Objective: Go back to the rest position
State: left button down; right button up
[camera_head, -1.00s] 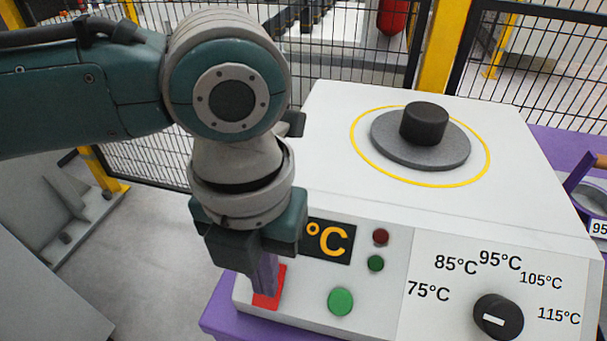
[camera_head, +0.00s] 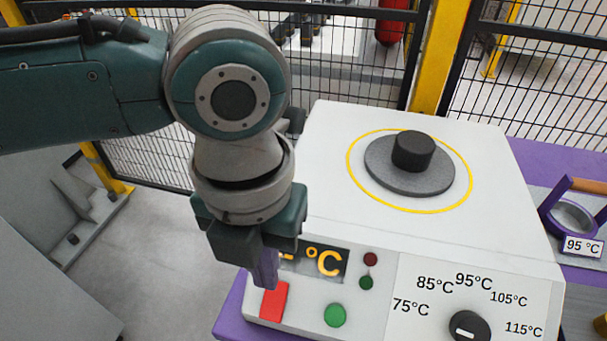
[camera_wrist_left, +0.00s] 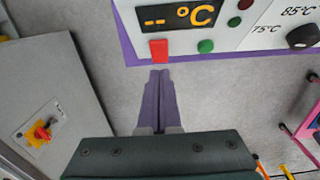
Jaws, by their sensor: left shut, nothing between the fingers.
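My left gripper (camera_head: 266,268) is in front of the white heater box (camera_head: 480,238), beside its display and above the red button (camera_head: 273,301). Its purple fingers are shut with nothing between them. In the left wrist view the fingertips (camera_wrist_left: 160,75) point towards the red button (camera_wrist_left: 158,49), and a small gap seems to show between them. The display (camera_wrist_left: 180,15) reads "-- °C" there. My right gripper is not in view.
The box carries a green button (camera_head: 335,315), a temperature dial (camera_head: 469,327) and a dark round plate with a black knob (camera_head: 413,150) on top. A purple ring tool (camera_head: 572,217) lies at the right. A black mesh fence (camera_head: 545,95) stands behind.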

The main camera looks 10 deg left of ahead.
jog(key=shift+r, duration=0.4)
